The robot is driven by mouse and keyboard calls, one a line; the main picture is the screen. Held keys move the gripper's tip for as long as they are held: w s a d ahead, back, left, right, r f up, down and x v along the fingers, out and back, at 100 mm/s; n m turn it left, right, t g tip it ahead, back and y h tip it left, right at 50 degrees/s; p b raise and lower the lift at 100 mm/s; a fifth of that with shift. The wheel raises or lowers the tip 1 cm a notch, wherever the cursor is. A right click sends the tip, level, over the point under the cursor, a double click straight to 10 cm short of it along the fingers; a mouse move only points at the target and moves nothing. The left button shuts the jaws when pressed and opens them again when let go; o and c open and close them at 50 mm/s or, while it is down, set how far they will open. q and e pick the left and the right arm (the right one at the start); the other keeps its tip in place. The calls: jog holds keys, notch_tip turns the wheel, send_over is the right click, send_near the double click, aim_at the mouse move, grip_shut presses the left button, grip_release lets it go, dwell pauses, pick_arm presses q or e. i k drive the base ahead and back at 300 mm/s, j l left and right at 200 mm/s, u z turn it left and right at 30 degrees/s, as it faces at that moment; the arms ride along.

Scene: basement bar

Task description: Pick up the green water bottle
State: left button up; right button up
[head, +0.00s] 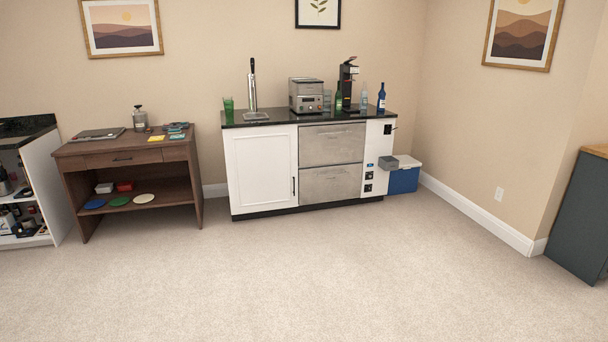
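A green bottle (338,97) stands upright on the black top of the bar cabinet (270,120), between the toaster-like appliance and the black coffee machine. It is small in the picture, and I cannot tell whether it is a water bottle. A green cup or glass (228,104) stands at the left end of the same top. Neither of my grippers is in view.
On the bar top are a tap tower (252,90), a silver appliance (306,95), a coffee machine (347,80), a clear bottle (364,97) and a blue bottle (381,97). A wooden desk (120,160) stands left. A blue cooler (404,180) sits right. The carpet ahead is clear.

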aim_at(338, 95)
jog(key=i, duration=2.6)
jog(key=i+z, duration=0.15)
jog(key=i, duration=0.4)
jog(key=i+j+z, duration=0.1)
jog(key=i, duration=0.4)
jog(key=i+j+z, duration=0.15)
jog(key=i, duration=0.4)
jog(key=i+j+z, duration=0.15)
jog(key=i+j, duration=0.15)
jog(key=i, duration=0.2)
